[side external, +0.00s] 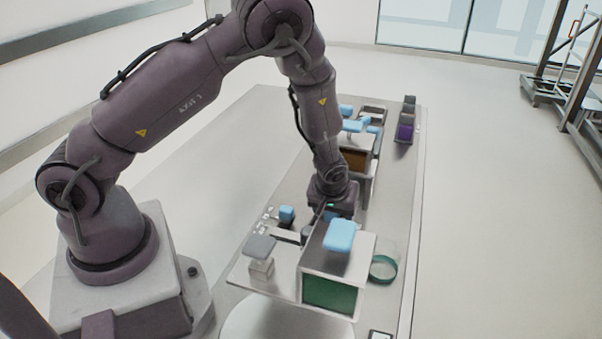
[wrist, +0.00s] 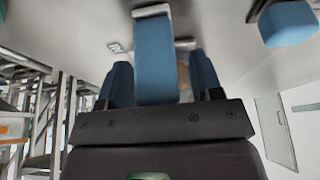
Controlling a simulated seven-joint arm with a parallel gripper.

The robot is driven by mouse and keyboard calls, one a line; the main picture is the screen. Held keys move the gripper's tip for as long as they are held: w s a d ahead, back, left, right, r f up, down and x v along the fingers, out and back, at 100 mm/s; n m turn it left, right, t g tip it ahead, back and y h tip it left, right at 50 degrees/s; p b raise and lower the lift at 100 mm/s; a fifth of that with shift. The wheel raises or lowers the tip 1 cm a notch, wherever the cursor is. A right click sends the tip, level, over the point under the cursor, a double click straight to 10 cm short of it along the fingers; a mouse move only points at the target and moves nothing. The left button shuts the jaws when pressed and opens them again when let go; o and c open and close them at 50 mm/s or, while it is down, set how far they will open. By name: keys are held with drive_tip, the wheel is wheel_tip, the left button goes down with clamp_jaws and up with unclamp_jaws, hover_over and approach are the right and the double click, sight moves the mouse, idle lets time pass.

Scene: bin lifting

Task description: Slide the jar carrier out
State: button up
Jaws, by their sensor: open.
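My gripper (side external: 331,216) points down at the near part of the long table, just behind a pale box with a green front (side external: 329,293) and a light blue handle on top (side external: 340,235). In the wrist view its two blue fingers (wrist: 160,85) are apart. A blue bar-shaped handle (wrist: 153,55) on a pale bracket shows between them; I see no clear contact with either finger. I cannot tell for sure which thing is the jar carrier, or which one this handle belongs to. The box hides the fingertips in the side view.
A grey-topped block (side external: 260,256) stands left of the box, and a green ring-shaped dish (side external: 383,268) lies right of it. A brown-fronted box (side external: 356,159) and a purple item (side external: 404,132) stand farther back. Another blue block (wrist: 288,23) shows at upper right in the wrist view.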

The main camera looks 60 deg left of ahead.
drive_tip(key=shift+w+a, duration=0.95)
drive_tip(key=shift+a, duration=0.05)
drive_tip(key=v, duration=1.3)
drive_tip(key=s+d+r+m+h, duration=0.2)
drive_tip(key=s+r+m, duration=0.2)
drive_tip(key=s+r, duration=0.2)
drive_tip(key=s+d+r+m+g+h, duration=0.1)
drive_tip(key=s+d+r+m+h, duration=0.1)
drive_tip(key=s+r+m, duration=0.3)
drive_tip(key=shift+s+d+r, duration=0.4)
drive_tip(key=shift+s+r, duration=0.65)
drive_tip(key=shift+s, duration=1.3)
